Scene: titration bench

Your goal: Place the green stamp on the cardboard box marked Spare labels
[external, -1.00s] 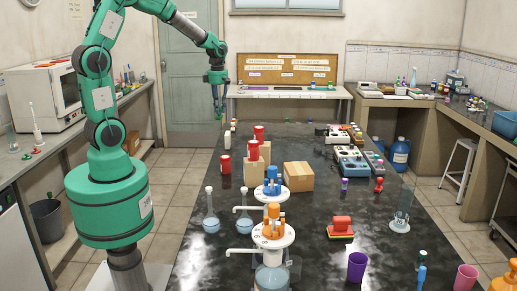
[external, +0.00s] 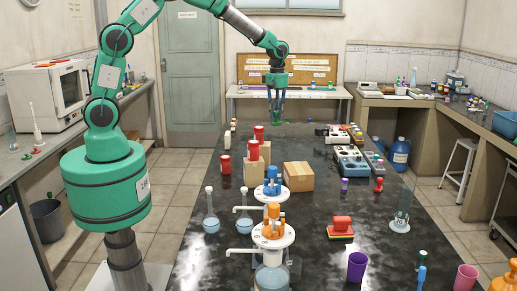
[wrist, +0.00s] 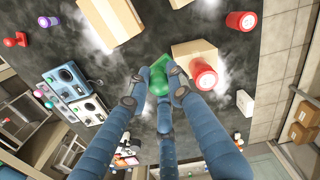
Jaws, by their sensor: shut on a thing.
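My gripper (external: 277,117) is shut on the green stamp (external: 277,123) and holds it in the air over the far part of the black table. The green stamp (wrist: 160,75) also shows between the fingertips in the wrist view. A plain-topped cardboard box (external: 298,176) stands on the table, nearer the camera than my gripper. It shows at the upper left in the wrist view (wrist: 107,22). A taller cardboard box (external: 251,175) stands to its left, with red-capped items on or behind it. No marking is readable on either box, so I cannot tell which is Spare labels.
A red jar (external: 225,165) stands left of the boxes. Blue-grey instruments (external: 349,160) stand to the right. Dispenser bottles (external: 271,232) and flasks (external: 211,215) stand nearer the camera.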

